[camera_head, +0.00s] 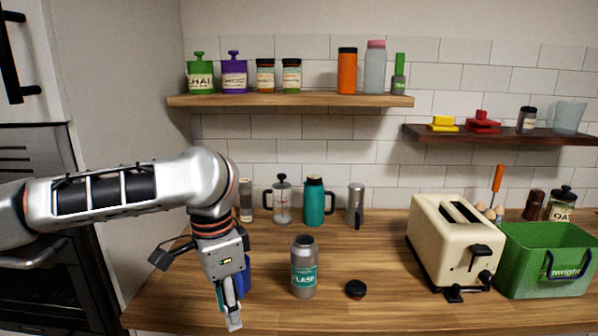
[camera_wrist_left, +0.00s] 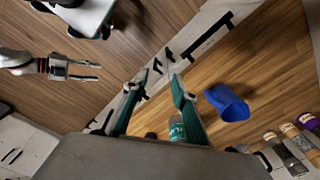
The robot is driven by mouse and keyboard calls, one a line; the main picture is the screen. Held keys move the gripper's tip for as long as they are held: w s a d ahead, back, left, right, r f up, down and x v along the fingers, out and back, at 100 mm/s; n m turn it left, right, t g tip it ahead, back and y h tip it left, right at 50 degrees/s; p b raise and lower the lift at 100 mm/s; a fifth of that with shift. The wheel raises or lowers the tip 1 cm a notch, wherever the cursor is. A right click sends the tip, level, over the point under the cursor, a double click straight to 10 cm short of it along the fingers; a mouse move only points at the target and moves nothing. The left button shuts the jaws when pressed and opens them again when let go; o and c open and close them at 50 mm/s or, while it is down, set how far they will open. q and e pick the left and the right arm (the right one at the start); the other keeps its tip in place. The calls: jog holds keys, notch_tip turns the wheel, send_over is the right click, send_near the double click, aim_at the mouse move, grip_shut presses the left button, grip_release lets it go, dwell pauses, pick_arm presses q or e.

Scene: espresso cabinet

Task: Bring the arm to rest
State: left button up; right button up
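My left arm comes in from the left, and its left gripper (camera_head: 232,318) points down over the counter's front left part. In the left wrist view the left gripper's fingers (camera_wrist_left: 166,70) stand apart with nothing between the tips. My right gripper (camera_wrist_left: 98,71) shows at the left of the wrist view, its two fingers apart and empty; it is out of the head view.
A grey flask (camera_head: 304,270) with a teal label stands right of the left gripper, beside a dark lid (camera_head: 355,289). A cream toaster (camera_head: 445,250) and green crate (camera_head: 550,275) stand at the right. Wooden shelves (camera_head: 290,100) hang above. The counter's front middle is partly clear.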

pick_arm(q)
jog(key=d+f+n+t+h, duration=0.35)
jog(key=d+f+h, duration=0.65)
jog(key=d+f, duration=0.85)
jog(key=s+a+f+n+t+y, duration=0.2)
jog(key=a+f+n+t+y, duration=0.3)
jog(key=a+f, duration=0.65)
jog(key=s+a+f+t+y, duration=0.1)
jog(key=s+a+f, duration=0.3)
jog(key=s+a, duration=0.2)
jog(key=s+a+f+m+t+y, duration=0.1)
jog(key=s+a+f, duration=0.3)
jog(key=a, duration=0.4)
jog(key=shift+s+a+y, duration=0.3)
jog(key=shift+s+a, duration=0.05)
jog(key=shift+s, duration=0.55)
pick_arm(e)
jog(key=shift+w+f, duration=0.1)
jog(key=shift+w, duration=0.2)
